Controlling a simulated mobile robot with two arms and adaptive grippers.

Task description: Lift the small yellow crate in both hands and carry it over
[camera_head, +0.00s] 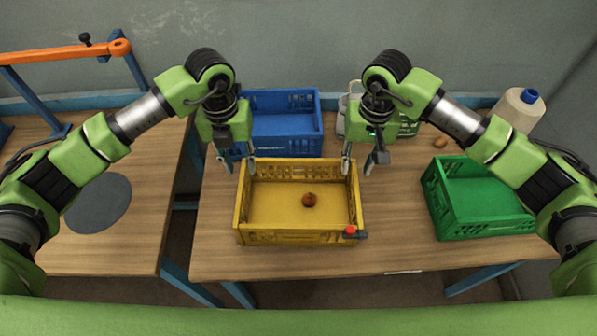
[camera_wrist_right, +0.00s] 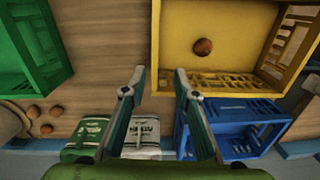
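The yellow crate (camera_head: 300,238) stands on the wooden table in the head view, with a small brown round object (camera_head: 309,200) on its floor. It also shows at the top of the right wrist view (camera_wrist_right: 225,83). My left gripper (camera_head: 238,165) is open at the crate's back left corner, one finger overlapping the rim in view. My right gripper (camera_head: 358,165) is open at the back right corner; its fingers (camera_wrist_right: 158,78) are apart, one in front of the crate's side in the wrist view. I cannot tell whether either gripper touches the crate.
A blue crate (camera_head: 285,124) stands close behind. A green crate (camera_head: 480,233) is to the right. White and green sacks (camera_wrist_right: 142,130) lie behind my right gripper. A red-topped object (camera_head: 351,231) sits at the yellow crate's front right corner. A gap separates the left table (camera_head: 140,215).

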